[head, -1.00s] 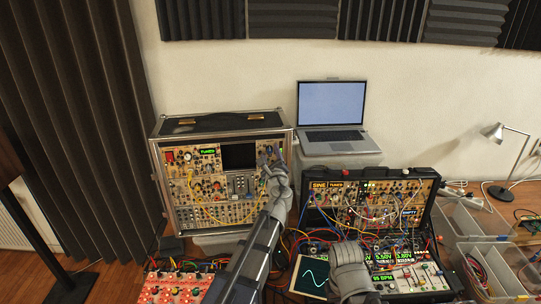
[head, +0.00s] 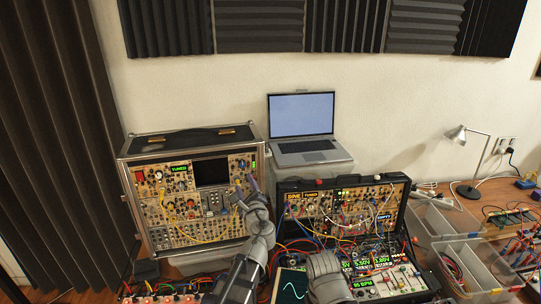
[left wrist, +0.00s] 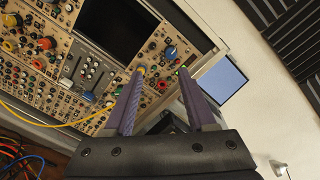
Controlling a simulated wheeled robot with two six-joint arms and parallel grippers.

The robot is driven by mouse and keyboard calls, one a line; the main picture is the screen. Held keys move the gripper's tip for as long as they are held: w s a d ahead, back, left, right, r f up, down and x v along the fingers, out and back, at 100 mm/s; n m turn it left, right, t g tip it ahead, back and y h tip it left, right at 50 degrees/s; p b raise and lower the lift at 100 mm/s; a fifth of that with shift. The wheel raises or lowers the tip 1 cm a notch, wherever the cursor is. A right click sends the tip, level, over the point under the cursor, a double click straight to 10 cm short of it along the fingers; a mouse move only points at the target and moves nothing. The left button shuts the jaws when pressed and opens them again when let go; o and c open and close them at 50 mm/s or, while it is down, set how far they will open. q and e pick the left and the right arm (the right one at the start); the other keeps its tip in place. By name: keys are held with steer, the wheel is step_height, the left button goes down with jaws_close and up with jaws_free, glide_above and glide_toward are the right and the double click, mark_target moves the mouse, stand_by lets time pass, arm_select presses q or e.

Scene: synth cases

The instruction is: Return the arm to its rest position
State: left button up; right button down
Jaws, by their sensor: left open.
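My left gripper (head: 245,187) is open and empty in the head view, in front of the lower right part of the upright synth case (head: 195,215). In the left wrist view its two purple fingers (left wrist: 160,71) are spread apart, with nothing between them. Behind them show the case's panel (left wrist: 60,62) of knobs, a yellow cable and a dark screen. I cannot tell the exact gap to the panel. A grey part of my other arm (head: 325,278) shows at the bottom of the head view; its gripper is not visible.
A second synth case (head: 398,180) with many patch cables stands right of my left arm. A laptop (head: 302,125) stands behind. Clear bins (head: 440,222) and a lamp (head: 462,150) are at the right. A small scope screen (head: 290,286) lies low between my arms.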

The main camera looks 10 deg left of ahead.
arm_select(q)
steer(key=s+d+f+n+g+b, duration=0.1)
steer(key=s+f+n+g, duration=0.4)
steer(key=f, duration=0.3)
steer(key=s+d+f+n+g+b, duration=0.1)
steer(key=s+f+n+g+b, duration=0.15)
steer(key=s+f+n, duration=0.45)
steer(key=s+d+f+n+g+h, duration=0.3)
steer(key=s+d+f, duration=0.3)
steer(key=s, duration=0.2)
steer(key=s+d+f+n+g+h+b, duration=0.1)
steer(key=s+d+f+n+g+h, duration=0.2)
steer(key=s+d+f+g, duration=0.2)
steer(key=s+d+g, duration=0.1)
steer(key=s, duration=0.2)
steer(key=shift+d+f, duration=0.15)
steer(key=shift+f, duration=0.25)
